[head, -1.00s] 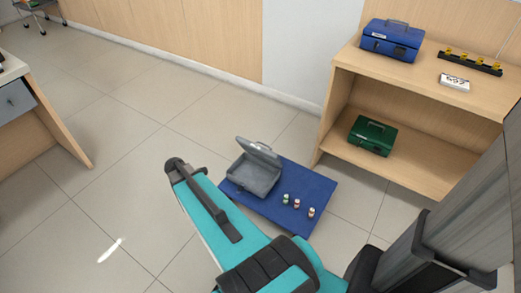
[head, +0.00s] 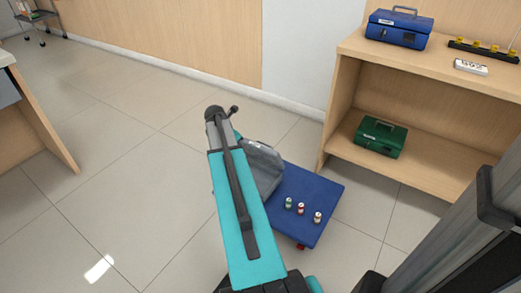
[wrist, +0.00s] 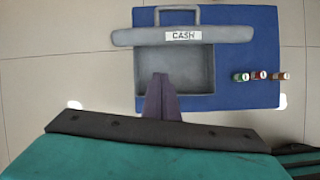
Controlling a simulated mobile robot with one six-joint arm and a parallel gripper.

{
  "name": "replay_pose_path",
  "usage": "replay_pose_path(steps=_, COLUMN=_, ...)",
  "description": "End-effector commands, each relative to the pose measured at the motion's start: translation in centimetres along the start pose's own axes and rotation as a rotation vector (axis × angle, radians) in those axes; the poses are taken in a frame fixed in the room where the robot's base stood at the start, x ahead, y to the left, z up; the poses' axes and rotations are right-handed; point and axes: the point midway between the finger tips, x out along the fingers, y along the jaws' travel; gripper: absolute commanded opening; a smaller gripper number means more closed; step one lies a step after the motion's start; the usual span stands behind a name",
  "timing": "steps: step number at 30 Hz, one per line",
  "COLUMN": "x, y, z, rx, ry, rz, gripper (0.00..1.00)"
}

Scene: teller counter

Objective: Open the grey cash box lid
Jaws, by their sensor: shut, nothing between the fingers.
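The grey cash box (wrist: 205,82) stands on a blue platform with its lid (wrist: 182,36) raised. In the wrist view the lid shows nearly edge-on beyond the open box, with its handle and CASH label. In the head view the raised lid (head: 264,158) shows beside my arm, which hides much of the box. My gripper (wrist: 160,76) is shut and empty, its fingertips seen over the open box and apart from the lid in the picture. Their height above the box is unclear. The gripper is hidden behind my arm in the head view.
The blue platform (head: 305,190) also carries several small rolls (head: 301,208) right of the box. A wooden shelf (head: 435,85) at the right holds a blue box (head: 399,30) and a green box (head: 380,137). A desk stands at the left. Floor between is clear.

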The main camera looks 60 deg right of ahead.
Motion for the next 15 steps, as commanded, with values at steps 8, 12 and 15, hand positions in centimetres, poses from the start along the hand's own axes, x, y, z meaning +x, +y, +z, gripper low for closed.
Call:
replay_pose_path(steps=8, x=1.4, y=-1.2, z=7.5, rx=-0.135, ry=-0.085, rz=0.006, gripper=0.00)
replay_pose_path(steps=12, x=1.1, y=-1.6, z=9.2, rx=-0.171, ry=-0.105, rz=0.004, gripper=0.00)
replay_pose_path(steps=15, x=1.0, y=-1.8, z=9.7, rx=-0.180, ry=-0.109, rz=0.003, gripper=0.00)
